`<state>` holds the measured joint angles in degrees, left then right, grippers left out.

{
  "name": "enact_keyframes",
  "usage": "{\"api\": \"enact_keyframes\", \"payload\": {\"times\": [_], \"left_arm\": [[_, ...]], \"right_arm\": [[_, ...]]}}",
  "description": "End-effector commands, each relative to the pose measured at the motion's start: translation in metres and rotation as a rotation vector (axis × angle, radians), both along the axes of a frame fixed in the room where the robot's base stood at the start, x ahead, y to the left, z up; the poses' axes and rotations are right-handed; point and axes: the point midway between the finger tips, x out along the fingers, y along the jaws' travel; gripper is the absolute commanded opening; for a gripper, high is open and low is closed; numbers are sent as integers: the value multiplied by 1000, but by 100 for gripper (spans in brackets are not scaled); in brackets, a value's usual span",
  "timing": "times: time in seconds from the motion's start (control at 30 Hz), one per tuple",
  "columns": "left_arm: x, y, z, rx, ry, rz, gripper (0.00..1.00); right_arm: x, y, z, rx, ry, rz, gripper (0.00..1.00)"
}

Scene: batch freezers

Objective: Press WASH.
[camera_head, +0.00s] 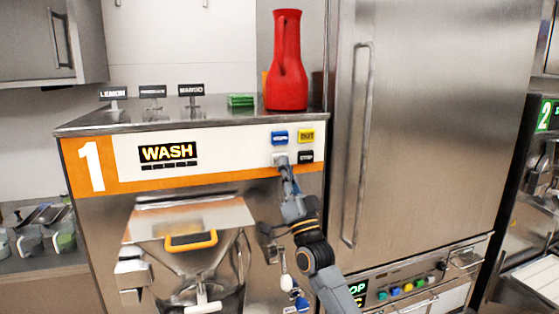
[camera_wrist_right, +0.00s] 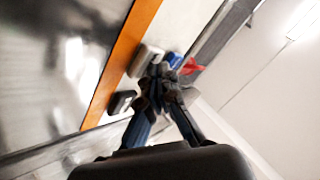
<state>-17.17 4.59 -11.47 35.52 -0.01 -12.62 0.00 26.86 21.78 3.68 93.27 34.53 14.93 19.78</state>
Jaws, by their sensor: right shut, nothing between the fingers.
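The batch freezer marked 1 (camera_head: 93,166) has a lit display (camera_head: 168,152) that reads WASH. At the right of its panel are a blue button (camera_head: 279,137), a yellow button (camera_head: 306,135), a pale button (camera_head: 278,157) and a black button (camera_head: 305,157); their labels are too small to read surely. My right gripper (camera_head: 285,163) is shut and empty, with its tips at the pale button, partly covering it. In the right wrist view the tips (camera_wrist_right: 158,76) are beside the pale button (camera_wrist_right: 146,59); I cannot tell whether they touch it. My left gripper is not in view.
A red jug (camera_head: 287,62) and a green stack (camera_head: 241,100) stand on the freezer top, with small flavour signs (camera_head: 153,91) to their left. A tall steel cabinet (camera_head: 430,110) with a long vertical handle (camera_head: 358,150) stands close at the right. The freezer's chute (camera_head: 190,222) juts out below.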

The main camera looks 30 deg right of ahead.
Motion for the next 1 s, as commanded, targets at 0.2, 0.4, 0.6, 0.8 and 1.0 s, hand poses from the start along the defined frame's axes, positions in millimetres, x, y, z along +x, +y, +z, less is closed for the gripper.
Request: {"api": "enact_keyframes", "payload": {"times": [0.2,0.4,0.6,0.8,1.0], "left_arm": [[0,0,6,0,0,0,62],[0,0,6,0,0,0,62],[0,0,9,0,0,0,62],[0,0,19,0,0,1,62],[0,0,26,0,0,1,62]], "right_arm": [[-11,3,0,1,2,-1,0],[-11,3,-1,1,1,-1,0],[-16,4,1,1,0,0,0],[-36,9,1,0,1,0,0],[-54,13,1,1,1,1,0]]}}
